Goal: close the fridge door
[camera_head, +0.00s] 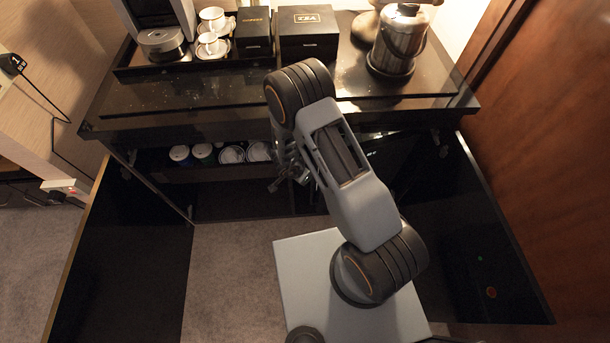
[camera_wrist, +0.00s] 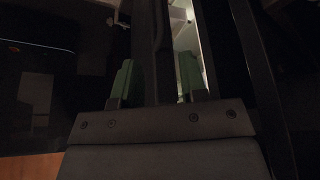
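My gripper (camera_head: 287,178) is low in front of the open cabinet, near its middle, partly hidden by my arm. In the wrist view its two greenish fingers (camera_wrist: 158,80) stand apart. A dark upright strip, possibly the edge of the fridge door (camera_wrist: 153,45), shows between them; I cannot tell whether they touch it. Right of this strip a narrow gap shows a pale lit interior (camera_wrist: 186,32), which looks like the inside of the fridge, so the door seems ajar. In the head view my arm hides most of the fridge area.
The black left cabinet door (camera_head: 130,260) and right cabinet door (camera_head: 465,240) stand wide open on either side. Cups (camera_head: 190,153) sit on a shelf inside. The countertop (camera_head: 210,95) holds cups, boxes and a metal ice bucket (camera_head: 398,42). Carpet (camera_head: 230,280) is clear at lower left.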

